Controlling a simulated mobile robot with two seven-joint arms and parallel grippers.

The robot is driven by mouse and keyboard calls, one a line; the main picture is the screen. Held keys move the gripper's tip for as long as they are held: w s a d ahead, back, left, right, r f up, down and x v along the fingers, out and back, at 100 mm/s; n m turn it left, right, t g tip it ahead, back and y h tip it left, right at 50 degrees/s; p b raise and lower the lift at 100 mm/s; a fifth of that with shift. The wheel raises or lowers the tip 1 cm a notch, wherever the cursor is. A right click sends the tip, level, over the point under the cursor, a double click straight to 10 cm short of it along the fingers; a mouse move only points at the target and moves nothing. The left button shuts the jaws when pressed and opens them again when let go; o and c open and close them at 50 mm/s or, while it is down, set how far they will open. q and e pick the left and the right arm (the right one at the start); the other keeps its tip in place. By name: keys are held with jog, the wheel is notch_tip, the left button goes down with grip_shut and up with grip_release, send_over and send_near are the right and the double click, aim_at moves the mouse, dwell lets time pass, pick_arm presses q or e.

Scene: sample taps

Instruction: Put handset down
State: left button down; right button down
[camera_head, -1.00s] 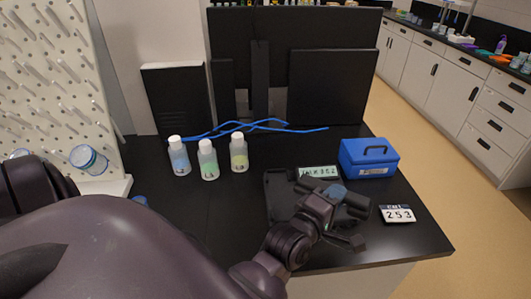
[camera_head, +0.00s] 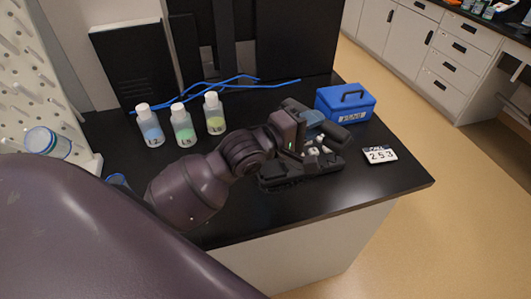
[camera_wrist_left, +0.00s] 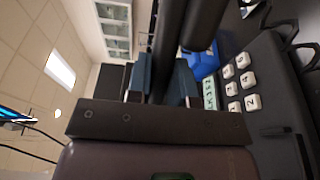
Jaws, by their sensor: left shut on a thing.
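My left gripper (camera_head: 311,119) reaches in from the left and is shut on the black handset (camera_head: 338,136), over the back part of the phone base. In the left wrist view the dark handset (camera_wrist_left: 166,45) runs between the two blue-grey fingers of the gripper (camera_wrist_left: 162,82). The black phone base (camera_head: 298,172) lies on the bench; its white keys and small display show beside the handset in the left wrist view (camera_wrist_left: 264,75). I cannot tell whether the handset touches the base. My right gripper is not in view.
A blue box with a handle (camera_head: 345,104) stands behind the phone, and a card reading 253 (camera_head: 380,154) lies to its right. Several capped bottles (camera_head: 182,126) and blue cables (camera_head: 205,87) are at the back left. The bench front is clear.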

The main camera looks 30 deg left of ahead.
pick_arm(q)
jog(key=shift+w+a+r+m+g+h+b, duration=0.1)
jog(key=shift+a+m+g+h+b, duration=0.15)
jog(key=shift+m+g+h, duration=0.4)
jog(key=shift+a+r+m+g+h+b, duration=0.2)
jog(key=shift+m+h, duration=0.25)
jog(key=shift+h, duration=0.4)
jog(key=shift+w+a+m+g+h+b, duration=0.1)
jog(key=shift+a+m+g+h+b, duration=0.3)
jog(key=shift+a+m+g+h, duration=0.45)
jog(key=a+r+m+g+h+b, duration=0.2)
jog(key=a+r+b, duration=0.15)
jog(key=a, duration=0.75)
jog(key=f, duration=1.4)
jog(key=shift+w+a+b, duration=0.1)
jog(key=shift+w+b, duration=0.15)
jog(key=shift+b, duration=0.15)
jog(key=shift+f+b, duration=0.35)
jog(key=shift+f, duration=2.35)
